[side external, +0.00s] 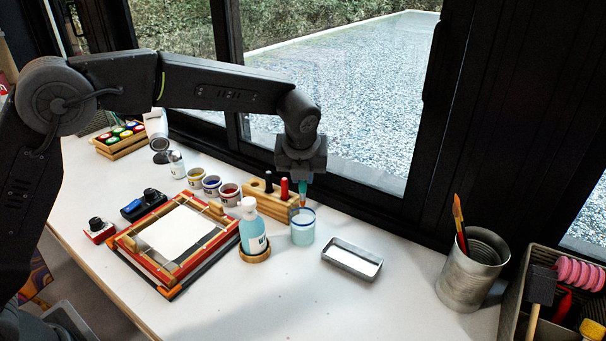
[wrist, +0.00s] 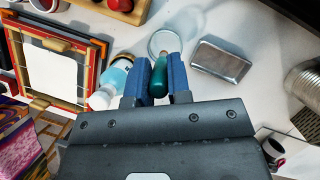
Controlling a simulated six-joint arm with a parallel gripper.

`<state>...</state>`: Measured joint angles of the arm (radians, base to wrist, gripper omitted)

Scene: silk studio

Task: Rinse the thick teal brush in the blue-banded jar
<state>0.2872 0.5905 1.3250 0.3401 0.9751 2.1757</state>
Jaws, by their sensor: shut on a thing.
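The thick teal brush (side external: 303,188) hangs upright below my gripper (side external: 302,176), which is shut on its handle. In the wrist view the teal handle (wrist: 159,80) is between the two blue fingers of my gripper (wrist: 157,70). The blue-banded jar (side external: 303,235) is clear, with bluish liquid and a blue band near the rim, and stands on the table directly under the brush. The brush's lower end is at the jar's mouth; how deep it reaches is hard to tell. The jar's round rim (wrist: 165,31) shows just beyond the fingers in the wrist view.
A metal tray (side external: 352,259) lies to the right. A wooden frame (side external: 135,245) is left; a metal can (side external: 467,280) stands far right.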

